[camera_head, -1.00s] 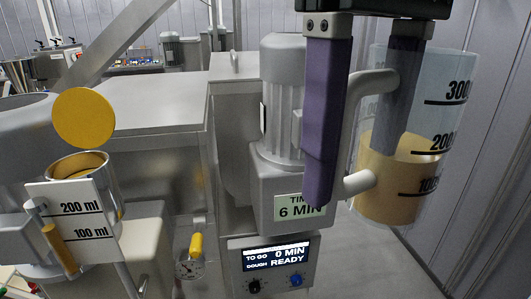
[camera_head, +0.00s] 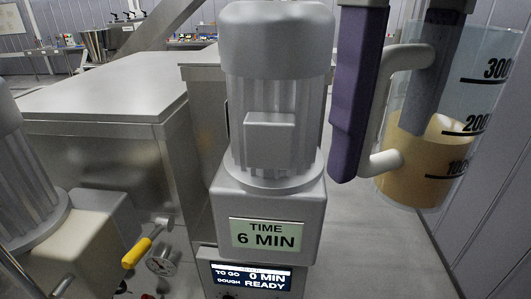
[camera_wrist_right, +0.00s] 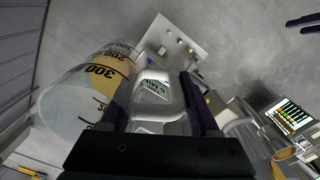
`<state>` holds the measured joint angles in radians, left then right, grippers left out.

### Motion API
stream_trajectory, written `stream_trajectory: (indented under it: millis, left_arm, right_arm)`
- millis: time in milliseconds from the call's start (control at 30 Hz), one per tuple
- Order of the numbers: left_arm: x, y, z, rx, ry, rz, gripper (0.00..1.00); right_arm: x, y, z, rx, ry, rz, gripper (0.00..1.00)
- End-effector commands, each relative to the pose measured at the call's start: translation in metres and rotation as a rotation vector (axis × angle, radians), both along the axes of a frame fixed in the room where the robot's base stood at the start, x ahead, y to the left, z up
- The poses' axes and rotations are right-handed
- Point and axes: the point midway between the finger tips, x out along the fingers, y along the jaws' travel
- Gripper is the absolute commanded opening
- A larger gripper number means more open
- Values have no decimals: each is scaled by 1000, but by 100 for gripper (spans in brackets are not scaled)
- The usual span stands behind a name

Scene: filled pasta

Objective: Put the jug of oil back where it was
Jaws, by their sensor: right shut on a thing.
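The jug of oil (camera_head: 425,175) is a clear measuring jug with black marks and yellow oil in its lower part. It is in the air at the right of the head view, and it also shows at the left of the right wrist view (camera_wrist_right: 75,95). My right gripper (camera_head: 380,150) has its two purple fingers on either side of the jug's pale handle (camera_head: 378,120) and is shut on it. In the right wrist view, two dark prongs (camera_wrist_right: 303,23) at the upper right edge look like my left gripper's fingertips. The head view does not show the left gripper.
A grey machine with a motor (camera_head: 277,90) and a "TIME 6 MIN" label (camera_head: 266,235) stands left of the jug. Its display (camera_head: 250,277) reads "0 MIN" and "READY". A flat-topped steel cabinet (camera_head: 100,95) is farther left. Bare floor (camera_head: 385,255) lies below the jug.

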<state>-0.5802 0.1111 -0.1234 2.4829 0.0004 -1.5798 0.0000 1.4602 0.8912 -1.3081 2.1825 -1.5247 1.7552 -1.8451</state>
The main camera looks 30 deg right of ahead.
Motion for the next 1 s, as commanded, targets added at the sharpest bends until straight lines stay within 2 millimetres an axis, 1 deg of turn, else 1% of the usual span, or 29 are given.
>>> stream_trajectory:
  millis: [33,167,267,367,400,467,500,667,800,867,1000]
  left_arm:
    - [0,2,-19,6,1,1,50]
    - [0,4,-43,13,2,-2,50]
    - [0,5,-66,15,3,-3,50]
    - [0,5,-94,17,2,-4,50]
    - [0,5,-109,17,2,-4,50]
    - [0,5,-130,17,2,-4,50]
    - [0,5,-144,17,2,-4,50]
    - [-1,5,-198,16,4,-4,50]
    - [-1,4,-245,15,4,-4,50]
    - [-1,4,-265,13,3,-3,50]
    - [0,3,-312,8,3,-1,50]
  right_arm:
    - [2,0,-18,0,-1,-6,0]
    - [5,1,-42,0,-2,-19,0]
    - [8,2,-67,0,-1,-32,0]
    - [12,4,-95,1,-1,-48,0]
    - [14,4,-110,1,-1,-57,0]
    - [16,5,-132,0,0,-70,0]
    - [18,6,-146,0,-1,-79,0]
    - [25,8,-202,0,-1,-116,0]
    - [31,10,-250,1,-2,-150,0]
    - [34,10,-271,1,-1,-165,0]
    - [39,12,-320,1,-2,-201,0]
